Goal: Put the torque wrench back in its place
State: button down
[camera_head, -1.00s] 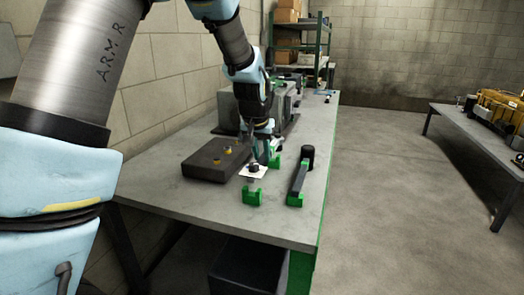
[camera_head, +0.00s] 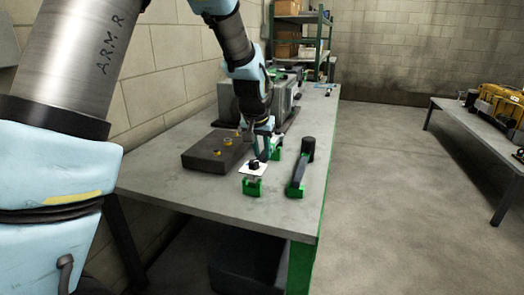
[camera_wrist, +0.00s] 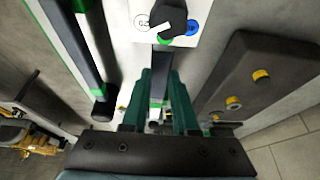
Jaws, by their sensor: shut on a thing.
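My gripper (camera_head: 265,146) is over the left bench, pointing down. In the wrist view its two teal fingers (camera_wrist: 161,76) are shut on a grey-and-black bar (camera_wrist: 159,88), which I take to be the torque wrench. In the head view the black head and white card (camera_head: 245,168) are just above a green cradle (camera_head: 253,188). I cannot tell whether the bar touches the cradle. My fingers hide part of the bar.
A similar long black tool (camera_head: 299,174) lies in green cradles right of my gripper. A dark block (camera_head: 205,157) with yellow plugs is to the left. A grey machine stands behind. The bench's (camera_head: 215,198) front is bare. Another bench with a yellow engine (camera_head: 503,103) is far right.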

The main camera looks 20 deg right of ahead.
jog(key=shift+f, duration=0.1)
jog(key=shift+f+b, duration=0.75)
jog(key=shift+f, duration=0.15)
jog(key=c, duration=0.6)
grip_release()
jog(key=shift+c, duration=0.2)
jog(key=shift+o, duration=0.2)
jog(key=shift+f, duration=0.1)
jog(key=b+v, duration=0.1)
jog(key=v, duration=1)
jog(key=shift+w+b, duration=0.1)
jog(key=shift+b, duration=0.25)
jog(key=a+f+n+y, duration=0.1)
jog(key=a+f+n, duration=0.15)
jog(key=a, duration=0.65)
jog(key=a+f+n+y, duration=0.1)
jog(key=a+f, duration=0.3)
jog(key=a, duration=0.6)
jog(key=s+a+f+n+g, duration=0.1)
jog(key=s+a+f+n, duration=0.1)
jog(key=a, duration=0.5)
jog(key=s+a+f+n+g, duration=0.1)
jog(key=s+a+f, duration=0.1)
jog(key=s+a, duration=0.2)
jog(key=a, duration=0.3)
jog(key=shift+s+f+n+y, duration=0.3)
jog(key=shift+f+n+y, duration=0.05)
jog(key=shift+f+y, duration=0.05)
